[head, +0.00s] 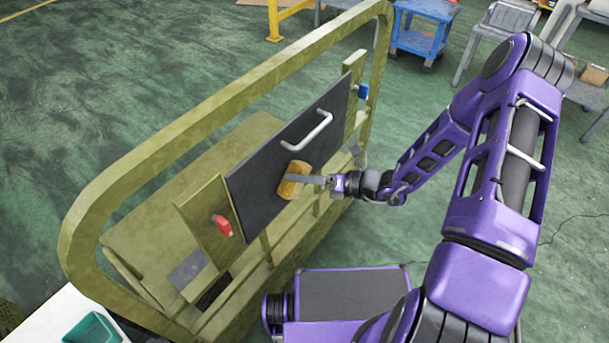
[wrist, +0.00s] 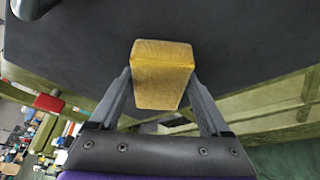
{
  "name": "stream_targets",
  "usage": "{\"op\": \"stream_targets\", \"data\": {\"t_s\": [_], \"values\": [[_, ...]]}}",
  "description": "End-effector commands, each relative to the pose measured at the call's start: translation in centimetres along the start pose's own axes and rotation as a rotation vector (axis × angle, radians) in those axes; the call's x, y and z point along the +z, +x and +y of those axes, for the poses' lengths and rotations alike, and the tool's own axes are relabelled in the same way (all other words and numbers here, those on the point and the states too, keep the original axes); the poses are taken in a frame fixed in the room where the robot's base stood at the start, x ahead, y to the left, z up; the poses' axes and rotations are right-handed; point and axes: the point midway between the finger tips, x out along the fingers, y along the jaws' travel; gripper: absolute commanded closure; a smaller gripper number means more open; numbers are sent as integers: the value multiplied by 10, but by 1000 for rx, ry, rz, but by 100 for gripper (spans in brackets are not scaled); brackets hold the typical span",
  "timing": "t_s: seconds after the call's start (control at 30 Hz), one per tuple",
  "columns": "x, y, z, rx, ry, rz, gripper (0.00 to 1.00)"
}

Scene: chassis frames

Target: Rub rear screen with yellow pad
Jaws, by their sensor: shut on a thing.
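The yellow pad (head: 293,180) is a block held between the fingers of my gripper (head: 310,180). In the wrist view the pad (wrist: 162,72) sits between the two grey fingers of my gripper (wrist: 160,98), its far end against or very close to the dark panel. The dark panel (head: 270,185), likely the rear screen, stands tilted in the olive frame and carries a white handle (head: 308,132) at its upper part.
The olive chassis frame (head: 170,137) surrounds the panel. A red part (head: 222,226) is at lower left and a blue part (head: 362,91) at upper right. A teal tray (head: 92,328) lies on a white surface at bottom left. A blue cart (head: 422,30) stands behind.

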Motion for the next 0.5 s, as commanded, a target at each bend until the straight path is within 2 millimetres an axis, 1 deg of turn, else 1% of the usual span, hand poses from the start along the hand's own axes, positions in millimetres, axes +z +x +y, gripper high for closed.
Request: {"op": "stream_targets", "data": {"t_s": [0.3,0.5], "values": [[-12,-32,-2,-6,0,-1,64],[-19,-48,-2,-8,0,0,64]]}}
